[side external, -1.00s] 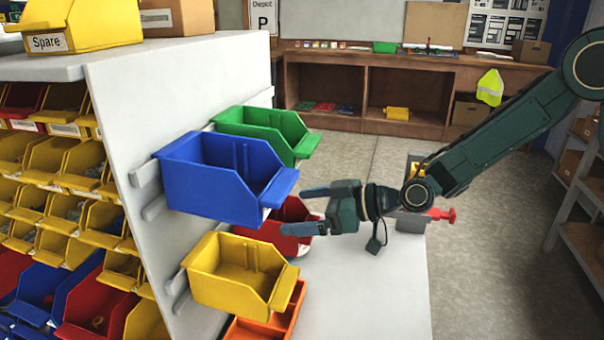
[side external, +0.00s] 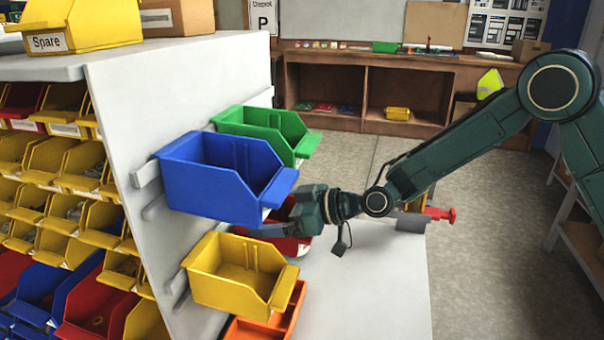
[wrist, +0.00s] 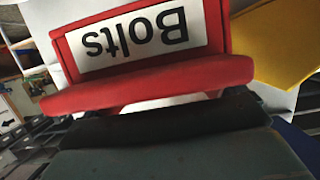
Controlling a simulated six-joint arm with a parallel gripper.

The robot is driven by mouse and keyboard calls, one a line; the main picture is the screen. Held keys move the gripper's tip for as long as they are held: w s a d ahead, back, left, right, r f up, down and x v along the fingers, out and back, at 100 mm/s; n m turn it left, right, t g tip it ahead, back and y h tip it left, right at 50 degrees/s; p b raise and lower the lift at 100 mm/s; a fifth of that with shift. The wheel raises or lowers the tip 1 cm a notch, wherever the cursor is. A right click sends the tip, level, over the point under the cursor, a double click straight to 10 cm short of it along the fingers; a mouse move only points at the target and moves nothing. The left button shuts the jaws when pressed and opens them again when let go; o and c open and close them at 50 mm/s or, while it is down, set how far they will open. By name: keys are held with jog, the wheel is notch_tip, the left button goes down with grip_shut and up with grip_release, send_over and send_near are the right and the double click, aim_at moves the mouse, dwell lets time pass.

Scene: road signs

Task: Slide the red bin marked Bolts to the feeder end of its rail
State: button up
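The red bin (side external: 288,244) sits on the white panel between the blue and yellow bins, largely hidden behind the blue bin and my gripper in the side view. In the wrist view the red bin (wrist: 150,85) fills the top, its white Bolts label upside down and its front lip just above a dark finger. My gripper (side external: 268,214) is at the front of this bin. Its lower finger shows near the lip; the upper one is mostly hidden behind the blue bin. The fingers look spread, with no grip visible. A short rail end (side external: 154,207) shows left of the blue bin; the rest is hidden.
The blue bin (side external: 215,185) overhangs close above my gripper. A green bin (side external: 265,128) is behind it, a yellow bin (side external: 235,272) is lower in front, and an orange bin (side external: 270,322) is below. A red-handled device (side external: 438,214) stands at the right of the white surface (side external: 370,285).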

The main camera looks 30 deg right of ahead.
jog(key=c, duration=0.6)
jog(key=shift+w+d+f, duration=0.1)
jog(key=shift+w+d, duration=2.4)
jog(key=shift+d, duration=0.15)
jog(key=shift+w+d+f, duration=0.1)
jog(key=shift+w+d, duration=2.35)
jog(key=shift+d, duration=0.15)
jog(key=o, duration=0.7)
jog(key=shift+o, duration=0.6)
jog(key=shift+a+r, duration=0.1)
jog(key=shift+r, duration=0.05)
